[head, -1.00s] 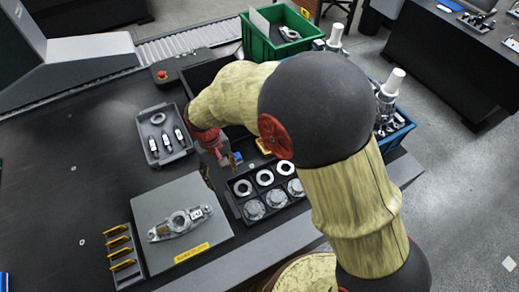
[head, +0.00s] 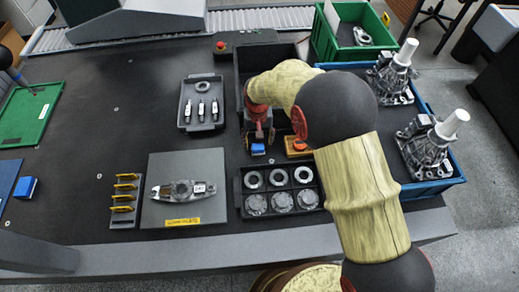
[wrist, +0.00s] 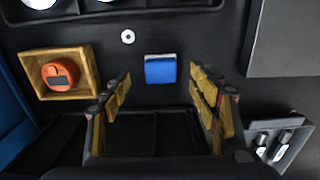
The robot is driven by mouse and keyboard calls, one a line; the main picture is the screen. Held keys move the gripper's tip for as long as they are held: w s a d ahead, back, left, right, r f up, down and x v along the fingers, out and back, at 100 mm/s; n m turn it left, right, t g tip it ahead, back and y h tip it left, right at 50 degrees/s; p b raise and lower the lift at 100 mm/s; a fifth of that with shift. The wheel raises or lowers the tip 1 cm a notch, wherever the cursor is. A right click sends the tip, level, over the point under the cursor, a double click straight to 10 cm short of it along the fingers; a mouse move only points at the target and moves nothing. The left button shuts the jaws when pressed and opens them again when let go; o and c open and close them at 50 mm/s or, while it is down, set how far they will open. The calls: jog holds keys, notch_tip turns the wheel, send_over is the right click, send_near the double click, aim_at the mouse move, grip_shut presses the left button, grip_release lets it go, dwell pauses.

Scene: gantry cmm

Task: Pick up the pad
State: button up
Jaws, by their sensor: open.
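The pad looks to be the small blue block with a pale edge (head: 258,149), lying on the dark table top. In the wrist view the pad (wrist: 160,70) lies ahead of and between the two finger lines. My gripper (head: 259,136) is open and empty, just behind the pad in the head view. In the wrist view my gripper's yellow-padded fingers (wrist: 160,88) stand wide apart, one on each side of the pad, with clear gaps. I cannot tell how high the fingertips are above the table.
A wooden tray (wrist: 42,91) with an orange round part (wrist: 61,74) stands beside the pad. A black tray of rings and discs (head: 240,203) lies in front. A dark bin (head: 239,92) stands behind. Another blue block (head: 25,187) lies far left.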

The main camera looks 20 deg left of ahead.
aim_at(258, 146)
notch_tip(258, 146, down, 5)
jog(key=shift+a+f+b, duration=0.1)
jog(key=shift+b, duration=1.05)
jog(key=shift+c, duration=0.2)
jog(key=c, duration=1.1)
jog(key=shift+c, duration=0.6)
